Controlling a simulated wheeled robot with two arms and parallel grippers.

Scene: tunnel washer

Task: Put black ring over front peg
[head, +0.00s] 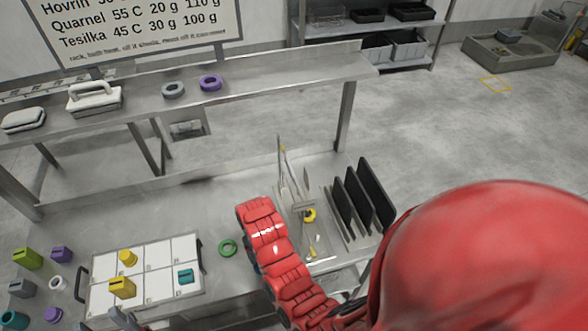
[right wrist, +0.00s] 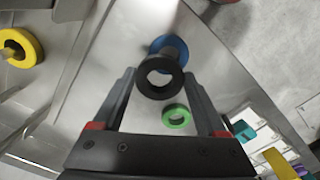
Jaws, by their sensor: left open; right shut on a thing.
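The black ring (right wrist: 159,77) is between the fingertips of my right gripper (right wrist: 160,82), which is shut on it in the right wrist view. A blue ring (right wrist: 172,46) shows just behind it; I cannot tell whether they touch. In the head view my red right arm hides the right gripper and black ring. A metal peg stand (head: 325,262) is right of that arm, with a yellow ring (head: 309,215) around a peg; this ring also shows in the right wrist view (right wrist: 18,48). The front peg is not clearly distinguishable. My left gripper (head: 106,322) is open, partly visible at the bottom left.
A green ring (head: 228,247) lies on the bench between the white sectioned tray (head: 158,284) and my right arm. Dark upright plates (head: 362,195) stand right of the pegs. A raised shelf (head: 250,77) holds grey and purple rings. Several colored blocks lie left of the tray.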

